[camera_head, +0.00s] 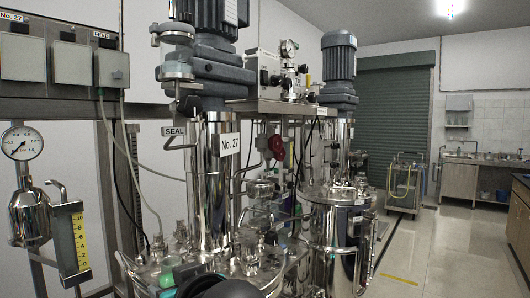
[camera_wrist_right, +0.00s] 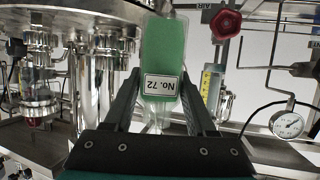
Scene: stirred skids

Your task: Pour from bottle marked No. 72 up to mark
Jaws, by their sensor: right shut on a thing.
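In the right wrist view, a clear bottle (camera_wrist_right: 165,52) with green contents carries a white label reading "No. 72", seen upside down. My right gripper (camera_wrist_right: 160,100) is shut on this bottle, with one dark finger on each side. In the head view the dark right gripper (camera_head: 192,280) is low in the middle, in front of the steel vessel's lid, with a bit of green beside it. A gauge with a yellow numbered scale (camera_head: 78,240) hangs at the left; a yellow scale also shows in the wrist view (camera_wrist_right: 211,82). My left gripper is not in view.
A second steel vessel (camera_head: 335,235) stands to the right. A round dial gauge (camera_head: 21,141) is at the left. Open floor (camera_head: 440,245) lies at the right.

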